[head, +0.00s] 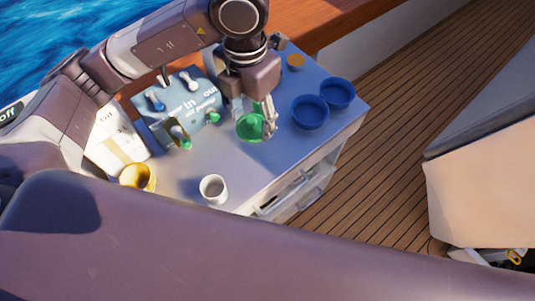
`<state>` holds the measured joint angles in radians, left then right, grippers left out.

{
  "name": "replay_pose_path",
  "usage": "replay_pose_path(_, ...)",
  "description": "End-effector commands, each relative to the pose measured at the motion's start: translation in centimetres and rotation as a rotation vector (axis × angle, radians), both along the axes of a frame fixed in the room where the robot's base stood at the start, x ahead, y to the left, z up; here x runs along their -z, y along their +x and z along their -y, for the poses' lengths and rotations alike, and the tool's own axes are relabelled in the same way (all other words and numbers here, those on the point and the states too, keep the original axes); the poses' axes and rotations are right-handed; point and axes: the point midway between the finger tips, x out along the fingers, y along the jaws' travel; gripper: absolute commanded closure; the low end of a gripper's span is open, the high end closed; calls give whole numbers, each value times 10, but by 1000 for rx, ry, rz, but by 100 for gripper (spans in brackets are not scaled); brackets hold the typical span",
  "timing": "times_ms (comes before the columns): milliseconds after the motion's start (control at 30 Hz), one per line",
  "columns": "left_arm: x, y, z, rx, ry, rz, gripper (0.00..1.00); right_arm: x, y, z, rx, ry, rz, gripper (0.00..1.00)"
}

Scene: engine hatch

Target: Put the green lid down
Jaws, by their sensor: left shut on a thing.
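The green lid (249,128) is over the right part of the grey worktop, just right of the labelled panel. My left gripper (266,122) reaches down from above and is shut on the lid at its right side. I cannot tell whether the lid touches the worktop or hangs slightly above it. The gripper's fingers hide part of the lid. My right gripper is not in view.
Two blue bowls (310,112) (337,93) and a small orange round thing (295,62) stand to the right. The panel (183,107) with several valves is to the left. A white mug (213,189) and yellow cup (139,177) stand in front. The worktop's front middle (245,174) is clear.

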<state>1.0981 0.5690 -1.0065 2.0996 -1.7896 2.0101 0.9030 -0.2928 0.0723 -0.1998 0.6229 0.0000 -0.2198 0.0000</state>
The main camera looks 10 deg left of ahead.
Motion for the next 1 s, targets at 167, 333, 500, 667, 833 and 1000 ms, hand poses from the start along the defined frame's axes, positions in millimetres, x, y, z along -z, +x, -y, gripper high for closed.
replay_pose_path(167,22,-4,1,4,-2,-8,59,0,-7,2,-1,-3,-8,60)
replay_pose_path(333,61,-5,0,2,1,-9,59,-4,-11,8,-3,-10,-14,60)
replay_pose_path(500,105,-4,0,0,2,-9,59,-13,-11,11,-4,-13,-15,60)
replay_pose_path(667,140,-3,0,2,2,-6,59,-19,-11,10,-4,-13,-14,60)
replay_pose_path(833,157,-2,0,3,0,-3,59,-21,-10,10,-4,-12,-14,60)
replay_pose_path(1000,177,-4,0,2,2,-6,59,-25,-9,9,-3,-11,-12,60)
